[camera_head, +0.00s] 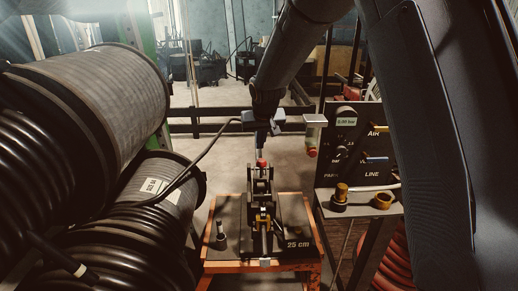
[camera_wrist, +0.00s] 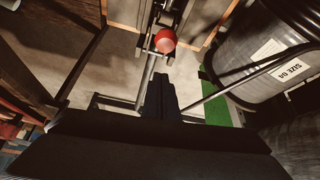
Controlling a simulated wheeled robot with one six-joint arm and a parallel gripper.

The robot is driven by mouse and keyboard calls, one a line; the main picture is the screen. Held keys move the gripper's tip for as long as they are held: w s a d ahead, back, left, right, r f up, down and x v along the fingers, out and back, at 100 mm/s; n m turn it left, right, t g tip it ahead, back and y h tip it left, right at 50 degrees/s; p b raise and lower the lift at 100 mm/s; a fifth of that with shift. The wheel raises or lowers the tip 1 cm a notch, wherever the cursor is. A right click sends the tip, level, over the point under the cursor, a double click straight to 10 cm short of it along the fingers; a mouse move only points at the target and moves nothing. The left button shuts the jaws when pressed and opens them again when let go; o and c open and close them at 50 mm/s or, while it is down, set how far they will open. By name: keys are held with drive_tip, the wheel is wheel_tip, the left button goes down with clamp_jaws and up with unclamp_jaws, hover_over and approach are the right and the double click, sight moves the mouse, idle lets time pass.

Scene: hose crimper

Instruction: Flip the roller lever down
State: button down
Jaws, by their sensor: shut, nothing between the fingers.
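The roller lever's red knob (camera_head: 261,163) tops the dark roller mechanism (camera_head: 262,192) on the small orange-edged table. The lever appears to stand upright, though its shaft is hard to make out. The red knob also shows in the wrist view (camera_wrist: 165,40), just beyond my fingertips. My gripper (camera_head: 260,150) points down, shut and empty, just above or behind the knob. In the wrist view my gripper (camera_wrist: 160,78) shows as dark closed fingers, with a visible gap to the knob. I cannot tell the exact depth between them.
Hose reels (camera_head: 95,90) crowd the left, and a black hose (camera_head: 205,150) runs from the lower reel toward the area by my gripper. A control panel (camera_head: 350,150) and a stand with brass fittings (camera_head: 383,200) are on the right. The table (camera_head: 296,225) bears a "25 cm" mark.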

drive_tip(key=s+r+b, duration=0.1)
drive_tip(key=s+r, duration=0.4)
drive_tip(key=s, duration=0.1)
drive_tip(key=shift+s+a+b, duration=0.2)
drive_tip(key=shift+a+b, duration=0.1)
drive_tip(key=shift+b, duration=0.05)
drive_tip(key=shift+r, duration=0.1)
